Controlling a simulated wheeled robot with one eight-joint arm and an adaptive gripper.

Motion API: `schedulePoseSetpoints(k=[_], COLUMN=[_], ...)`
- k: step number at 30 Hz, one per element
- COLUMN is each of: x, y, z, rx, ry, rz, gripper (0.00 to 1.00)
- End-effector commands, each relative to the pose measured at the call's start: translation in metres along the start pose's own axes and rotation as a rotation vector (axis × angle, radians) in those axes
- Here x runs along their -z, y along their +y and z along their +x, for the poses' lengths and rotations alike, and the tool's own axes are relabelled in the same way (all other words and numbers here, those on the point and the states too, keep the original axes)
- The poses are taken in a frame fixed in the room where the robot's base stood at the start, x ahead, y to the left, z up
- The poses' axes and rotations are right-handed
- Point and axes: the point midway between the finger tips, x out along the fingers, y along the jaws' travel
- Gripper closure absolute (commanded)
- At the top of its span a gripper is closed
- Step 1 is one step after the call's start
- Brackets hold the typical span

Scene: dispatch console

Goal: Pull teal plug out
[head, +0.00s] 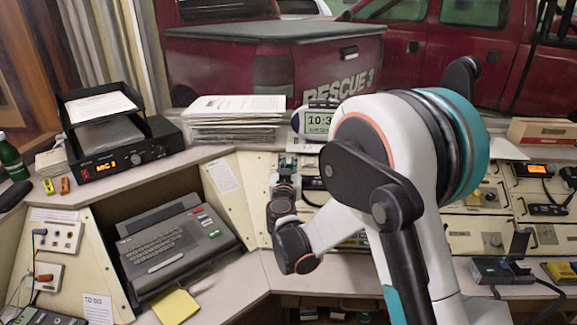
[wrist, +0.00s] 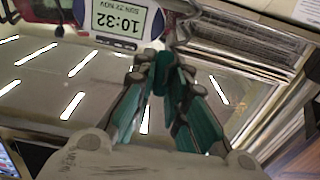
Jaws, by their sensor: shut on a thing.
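My gripper (head: 286,168) reaches out to the cream console panel behind the desk, below the clock. In the wrist view my gripper (wrist: 166,80) has its two teal-padded fingers drawn together at the tips. A small teal piece, which I take as the teal plug (wrist: 163,74), shows between the fingertips. A grey cord-like part shows just beyond it. The plug is mostly hidden by the fingers, and its socket cannot be made out. I cannot tell whether the plug is seated or clear of it.
A clock (head: 320,121) and a paper stack (head: 235,115) stand on the ledge above. A typewriter-like keyboard unit (head: 175,245) is left of my arm. A black device (head: 500,270) with a cable is at right.

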Motion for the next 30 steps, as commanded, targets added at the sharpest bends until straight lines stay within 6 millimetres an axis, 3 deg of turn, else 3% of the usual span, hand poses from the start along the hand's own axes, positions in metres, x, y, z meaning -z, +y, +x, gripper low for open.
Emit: schedulePoseSetpoints(k=[15,30], x=[0.005,0.034], y=[0.000,0.000], z=[-0.003,-0.019], rx=[0.000,0.000], ry=[0.000,0.000], rz=[0.000,0.000], gripper=[1.00,1.00])
